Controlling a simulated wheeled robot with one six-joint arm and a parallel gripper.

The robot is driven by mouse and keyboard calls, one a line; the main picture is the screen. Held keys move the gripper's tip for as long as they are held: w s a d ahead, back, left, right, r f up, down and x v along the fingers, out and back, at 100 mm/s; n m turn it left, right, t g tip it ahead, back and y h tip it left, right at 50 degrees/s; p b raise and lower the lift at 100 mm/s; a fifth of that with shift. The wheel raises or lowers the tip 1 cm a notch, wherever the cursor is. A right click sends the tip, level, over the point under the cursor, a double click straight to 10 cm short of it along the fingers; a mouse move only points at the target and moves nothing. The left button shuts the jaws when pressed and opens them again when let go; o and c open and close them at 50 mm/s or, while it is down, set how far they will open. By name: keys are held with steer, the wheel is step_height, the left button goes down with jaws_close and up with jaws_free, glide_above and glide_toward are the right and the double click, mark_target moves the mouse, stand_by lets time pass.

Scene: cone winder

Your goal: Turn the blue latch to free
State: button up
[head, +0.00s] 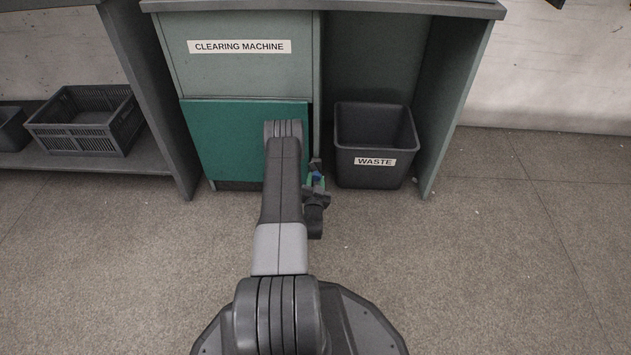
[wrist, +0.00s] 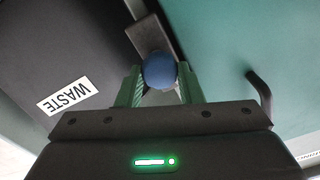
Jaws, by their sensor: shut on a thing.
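The blue latch (wrist: 159,71) shows in the wrist view as a round blue knob on a grey metal arm (wrist: 147,35). My gripper (wrist: 160,86) has its two green fingers closed on either side of the knob. My arm covers part of the door and most of the latch in that view.
The teal door (head: 225,140) sits under the clearing machine panel (head: 240,75). A dark handle (wrist: 260,92) stands out from the door near my gripper. The dark waste bin (head: 375,168) stands just right of it. Open floor lies in front.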

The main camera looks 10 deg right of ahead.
steer(key=shift+s+m, duration=0.1)
steer(key=shift+m, duration=2.2)
steer(key=shift+f, duration=0.1)
steer(key=o, duration=1)
steer(key=shift+c, duration=0.2)
steer(key=p+v, duration=0.4)
steer(key=v, duration=0.9)
steer(key=shift+s+p, duration=0.3)
steer(key=shift+s, duration=0.1)
steer(key=shift+w, duration=0.15)
